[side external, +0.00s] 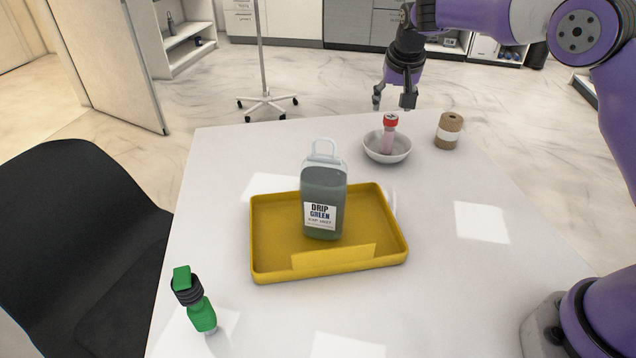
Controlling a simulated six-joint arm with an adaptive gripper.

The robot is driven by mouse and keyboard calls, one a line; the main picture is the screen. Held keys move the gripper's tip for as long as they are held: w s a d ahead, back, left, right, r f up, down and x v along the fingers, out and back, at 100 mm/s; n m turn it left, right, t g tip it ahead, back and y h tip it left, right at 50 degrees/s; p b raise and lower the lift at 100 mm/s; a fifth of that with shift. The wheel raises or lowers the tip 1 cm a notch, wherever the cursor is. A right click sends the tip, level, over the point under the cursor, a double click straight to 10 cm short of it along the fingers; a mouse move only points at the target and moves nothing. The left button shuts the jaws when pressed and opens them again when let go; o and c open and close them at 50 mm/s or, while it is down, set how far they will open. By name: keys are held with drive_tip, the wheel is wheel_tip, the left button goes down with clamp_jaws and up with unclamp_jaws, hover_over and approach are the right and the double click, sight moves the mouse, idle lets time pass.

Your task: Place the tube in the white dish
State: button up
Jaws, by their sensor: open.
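The tube (388,140), pinkish with a red cap, stands nearly upright in the white dish (373,147). Its lower end is inside the dish, behind the near rim. The dish sits toward the back of the white table. My gripper (393,101) is open and hangs above the tube, a little apart from it. Nothing is between its fingers.
A yellow tray (275,240) lies mid-table with a grey-green bottle (324,190) in it. A green object with a black band (196,301) is at front left. The table's right side is clear.

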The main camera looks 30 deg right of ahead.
drive_tip(key=s+a+r+n+t+y, duration=0.1)
drive_tip(key=s+a+r+n, duration=0.15)
drive_tip(key=s, duration=0.35)
drive_tip(key=s+a+r+n, duration=0.1)
drive_tip(key=s+a+r, duration=0.1)
drive_tip(key=s+r, duration=0.35)
drive_tip(key=s+a+r+n+t+y, duration=0.1)
drive_tip(key=s+a+r, duration=0.1)
drive_tip(key=s, duration=0.6)
drive_tip(key=s+a+f+n, duration=0.1)
drive_tip(key=s+f+n, duration=0.1)
drive_tip(key=s, duration=0.6)
drive_tip(key=shift+s+a+f, duration=0.3)
drive_tip(key=shift+a+f, duration=0.05)
drive_tip(key=shift+f, duration=0.25)
